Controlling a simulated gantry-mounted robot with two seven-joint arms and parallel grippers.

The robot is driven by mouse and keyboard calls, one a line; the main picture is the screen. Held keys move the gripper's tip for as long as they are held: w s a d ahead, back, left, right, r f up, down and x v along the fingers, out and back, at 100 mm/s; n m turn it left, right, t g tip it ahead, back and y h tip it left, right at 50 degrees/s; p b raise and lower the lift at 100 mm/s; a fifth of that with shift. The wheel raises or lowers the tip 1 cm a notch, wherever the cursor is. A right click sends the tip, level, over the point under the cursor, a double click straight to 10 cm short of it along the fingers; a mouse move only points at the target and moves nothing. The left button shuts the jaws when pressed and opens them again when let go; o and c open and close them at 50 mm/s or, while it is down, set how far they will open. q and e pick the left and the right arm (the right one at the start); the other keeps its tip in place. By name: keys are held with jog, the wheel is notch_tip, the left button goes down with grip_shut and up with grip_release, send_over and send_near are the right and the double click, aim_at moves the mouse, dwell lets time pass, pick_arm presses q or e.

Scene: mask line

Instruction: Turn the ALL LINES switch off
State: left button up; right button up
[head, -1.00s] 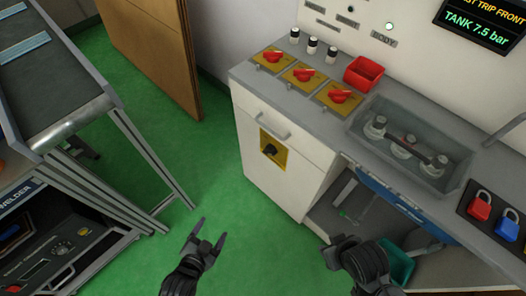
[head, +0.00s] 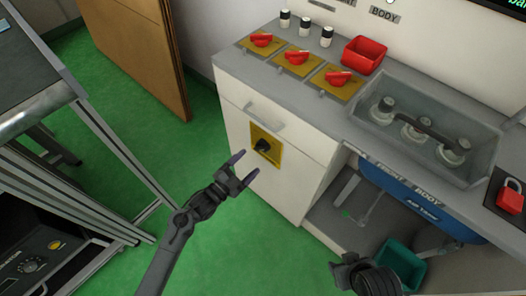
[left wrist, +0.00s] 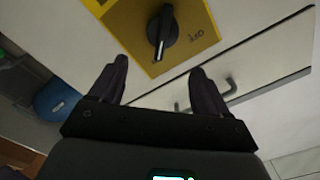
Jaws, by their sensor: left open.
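A black rotary switch knob (head: 263,146) sits on a yellow plate (head: 274,155) on the front of the white cabinet, below the counter. In the left wrist view the knob (left wrist: 161,32) is close ahead, between and beyond the fingertips, on its yellow plate (left wrist: 125,22), with "OFF" lettering to its right. My left gripper (head: 244,167) is open and empty, just left of and below the knob, apart from it. It also shows in the left wrist view (left wrist: 160,72). My right gripper (head: 340,265) is at the lower middle; its finger state is unclear.
The counter (head: 328,109) carries several red rotary switches (head: 296,57) on yellow plates, a red bin (head: 364,54) and a clear tray with valves (head: 416,134). A drawer handle (head: 264,115) projects above the knob. A teal bin (head: 400,266) is under the counter. Green floor lies open to the left.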

aim_at(262, 150)
pick_arm(q)
jog(key=b+x, duration=0.3)
jog(key=x, duration=0.3)
jog(key=shift+w+d+f, duration=0.1)
jog(key=shift+w+d, duration=0.15)
jog(key=shift+w, duration=0.05)
jog(key=shift+x, duration=0.8)
jog(key=c, duration=1)
jog(key=shift+c, duration=0.2)
